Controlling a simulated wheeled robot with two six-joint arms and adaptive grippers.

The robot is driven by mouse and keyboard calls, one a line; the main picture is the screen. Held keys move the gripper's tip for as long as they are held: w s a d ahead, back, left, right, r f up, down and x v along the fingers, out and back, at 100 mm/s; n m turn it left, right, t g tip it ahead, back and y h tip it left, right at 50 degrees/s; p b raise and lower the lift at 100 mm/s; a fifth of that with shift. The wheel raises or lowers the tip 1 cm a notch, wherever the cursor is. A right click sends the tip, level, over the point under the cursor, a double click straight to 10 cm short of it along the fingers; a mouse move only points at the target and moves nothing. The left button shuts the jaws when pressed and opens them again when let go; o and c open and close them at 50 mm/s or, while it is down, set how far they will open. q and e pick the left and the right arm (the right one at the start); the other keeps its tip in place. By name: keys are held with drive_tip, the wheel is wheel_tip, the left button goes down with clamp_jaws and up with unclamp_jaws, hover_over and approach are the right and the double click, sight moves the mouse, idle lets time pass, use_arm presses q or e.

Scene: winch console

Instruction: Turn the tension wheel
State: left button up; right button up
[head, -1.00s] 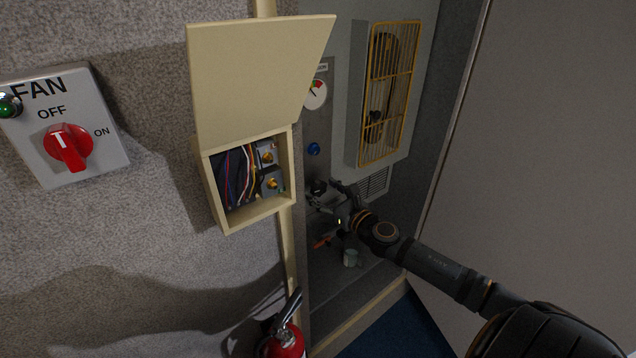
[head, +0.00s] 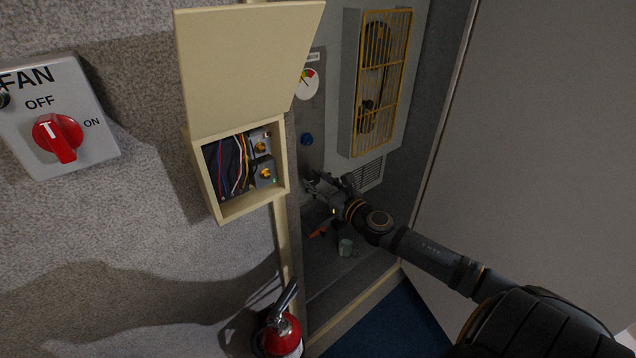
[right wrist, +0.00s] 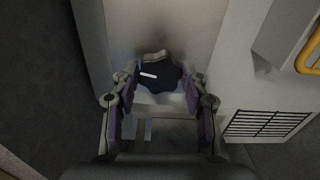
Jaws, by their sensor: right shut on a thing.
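The tension wheel is a dark, lobed knob (right wrist: 162,76) with a white mark, on a pale panel in the right wrist view. My right gripper (right wrist: 165,80) has one finger on each side of it and is shut on it. In the head view my right gripper (head: 318,183) reaches in from the lower right to the grey panel, below a blue button (head: 307,139), and mostly hides the wheel. A round gauge (head: 306,83) with coloured sectors is higher on that panel. My left gripper is not in view.
An open cream box (head: 252,207) with wires is left of the panel. A yellow fan grille (head: 383,85) is at upper right. A red fire extinguisher (head: 283,335) stands below.

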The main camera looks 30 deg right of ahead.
drive_tip(key=shift+m, duration=1)
drive_tip(key=m, duration=0.3)
drive_tip(key=shift+m+b, duration=0.3)
drive_tip(key=shift+b, duration=0.1)
drive_tip(key=m, duration=0.6)
drive_tip(key=shift+d, duration=0.15)
drive_tip(key=m, duration=0.6)
drive_tip(key=shift+f+m+b, duration=0.1)
drive_tip(key=shift+m+b, duration=0.25)
drive_tip(key=shift+m, duration=0.05)
drive_tip(key=m, duration=0.6)
drive_tip(key=shift+f, duration=0.1)
drive_tip(key=m, duration=0.5)
drive_tip(key=shift+f+m, duration=0.1)
drive_tip(key=shift+m, duration=0.3)
drive_tip(key=m, duration=1.1)
drive_tip(key=shift+a+m, duration=0.25)
drive_tip(key=shift+m, duration=0.05)
drive_tip(key=m, duration=0.5)
drive_tip(key=shift+m, duration=0.4)
